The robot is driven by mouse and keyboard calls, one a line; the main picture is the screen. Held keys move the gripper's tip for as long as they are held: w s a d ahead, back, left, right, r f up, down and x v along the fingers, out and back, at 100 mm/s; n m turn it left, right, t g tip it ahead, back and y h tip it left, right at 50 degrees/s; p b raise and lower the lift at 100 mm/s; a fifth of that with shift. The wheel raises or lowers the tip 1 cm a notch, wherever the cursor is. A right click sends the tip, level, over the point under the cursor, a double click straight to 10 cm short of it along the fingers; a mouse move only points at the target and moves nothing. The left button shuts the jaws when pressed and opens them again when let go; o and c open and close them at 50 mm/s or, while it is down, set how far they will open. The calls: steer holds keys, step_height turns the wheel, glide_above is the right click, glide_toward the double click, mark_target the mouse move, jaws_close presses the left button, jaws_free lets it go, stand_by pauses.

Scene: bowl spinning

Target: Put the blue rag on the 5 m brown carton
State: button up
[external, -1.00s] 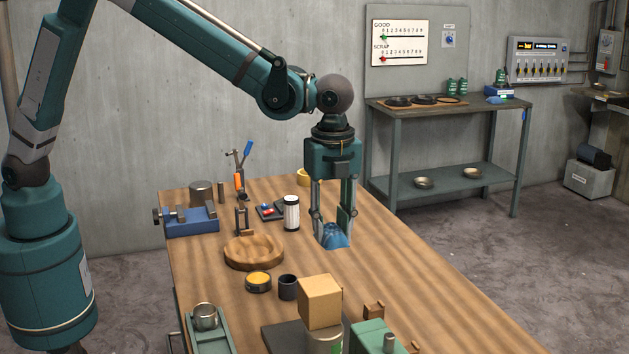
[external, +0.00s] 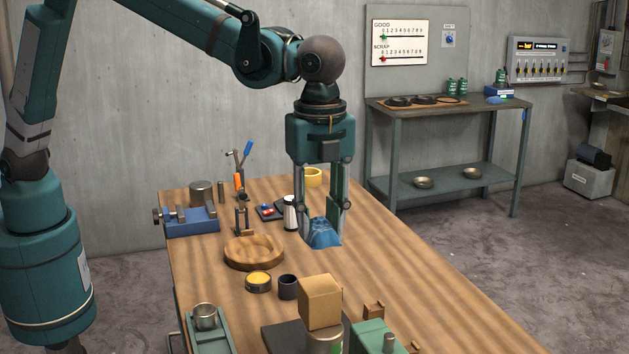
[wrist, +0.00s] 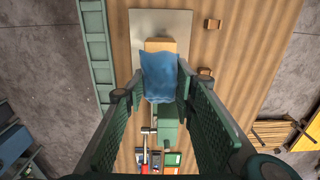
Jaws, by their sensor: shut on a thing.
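The blue rag (external: 323,236) hangs crumpled between the fingertips of my gripper (external: 322,212). In the wrist view the rag (wrist: 160,72) lies between the shut-in fingers of my gripper (wrist: 160,92) and covers part of what is below. The brown carton (external: 320,302), a small tan box, stands at the front on top of a can. In the wrist view the carton (wrist: 160,45) shows only partly, past the far edge of the rag. My gripper is behind the carton in the external view, apart from it.
A round wooden tray (external: 253,256), a yellow tin (external: 258,282) and a dark cup (external: 288,287) stand left of the carton. A green machine block (external: 374,335) is at its right. A blue vise (external: 192,222) sits at the back left. The table's right side is mostly clear.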

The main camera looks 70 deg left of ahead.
glide_above(319, 284)
steer(key=shift+d+f, duration=0.1)
steer(key=shift+f, duration=3.05)
steer(key=shift+f, duration=0.1)
steer(key=shift+f, duration=1.75)
steer(key=shift+f, duration=0.15)
steer(key=o, duration=0.8)
steer(key=shift+r+p, duration=0.25)
steer(key=shift+p, duration=0.05)
step_height(319, 284, up, 12)
steer(key=shift+f, duration=0.1)
